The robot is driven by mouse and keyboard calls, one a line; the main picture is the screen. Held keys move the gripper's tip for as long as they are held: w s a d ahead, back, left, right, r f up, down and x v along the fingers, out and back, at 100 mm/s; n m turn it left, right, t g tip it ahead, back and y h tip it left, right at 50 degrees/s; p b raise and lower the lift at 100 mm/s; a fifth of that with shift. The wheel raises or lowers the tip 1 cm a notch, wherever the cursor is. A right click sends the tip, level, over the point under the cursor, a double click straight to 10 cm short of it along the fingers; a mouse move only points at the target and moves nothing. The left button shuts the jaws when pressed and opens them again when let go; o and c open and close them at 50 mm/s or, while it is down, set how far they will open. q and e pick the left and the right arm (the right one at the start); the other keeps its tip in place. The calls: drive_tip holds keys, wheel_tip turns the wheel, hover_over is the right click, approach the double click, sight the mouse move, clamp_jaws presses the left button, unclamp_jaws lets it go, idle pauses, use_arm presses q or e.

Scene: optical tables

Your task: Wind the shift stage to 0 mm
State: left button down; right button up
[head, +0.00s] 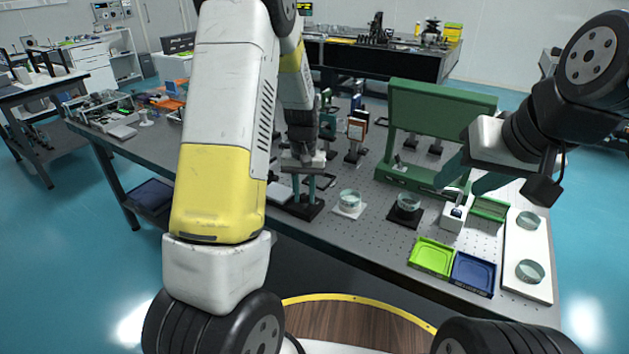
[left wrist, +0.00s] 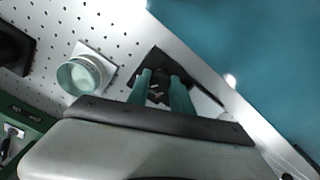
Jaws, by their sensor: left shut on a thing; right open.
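My left gripper (head: 304,197) points down with its two teal fingers at a low black device (head: 308,211) near the front edge of the table. In the left wrist view the fingers (left wrist: 161,98) close around a small dark part in the middle of this black device (left wrist: 146,62). It looks like the shift stage with its knob, but the fingers hide much of it and I cannot read any scale. My right gripper (head: 470,178) is open and empty, above the right part of the table near a small white box (head: 452,219).
Right of the black device, a round glass dish on a white plate (head: 348,203) and a dark round mount (head: 407,208) stand close by. Green (head: 431,257) and blue (head: 474,273) trays lie at the front edge. A green frame (head: 440,110) stands behind.

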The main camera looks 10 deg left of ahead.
sight(304, 196)
idle(0.5)
use_arm(q)
drive_tip(key=c, duration=1.1)
unclamp_jaws()
drive_tip(key=shift+r, duration=3.95)
drive_tip(key=s+r+t, duration=0.2)
drive_tip(key=s+r, duration=0.3)
drive_tip(key=s, duration=0.2)
drive_tip(key=s+d+r+m+t+h, duration=0.1)
drive_tip(key=s+r+t, duration=0.1)
drive_tip(key=s+r, duration=0.4)
drive_tip(key=s+d+r+t+h, duration=0.1)
drive_tip(key=s+r+t, duration=0.1)
drive_tip(key=s+r, duration=0.4)
drive_tip(key=shift+s+d+m, duration=0.1)
drive_tip(key=shift+s+m, duration=0.2)
drive_tip(key=shift+s, duration=1.9)
